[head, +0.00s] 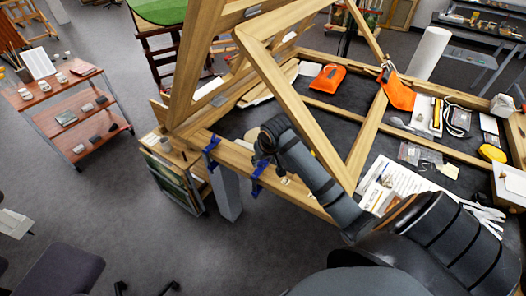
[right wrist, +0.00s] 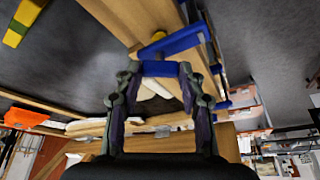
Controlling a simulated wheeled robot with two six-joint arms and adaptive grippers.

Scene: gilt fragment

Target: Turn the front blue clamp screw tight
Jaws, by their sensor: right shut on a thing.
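Two blue clamps are on the front beam of the wooden frame in the head view. One clamp (head: 210,152) is further left. The other clamp (head: 257,183) is nearer and to its right, partly hidden by my right gripper (head: 263,153). In the right wrist view, a blue clamp bar (right wrist: 185,40) lies against a wooden beam. A small blue piece, which looks like the clamp screw's handle (right wrist: 160,68), sits between the fingertips of my right gripper (right wrist: 160,80), which is shut on it. My left gripper is not in view.
The large wooden frame (head: 288,97) stands tilted over the dark-topped table, close above my right arm. Orange pouches (head: 328,78) and several papers (head: 393,185) lie on the table. A wooden cart (head: 70,100) stands at left. The grey floor before it is clear.

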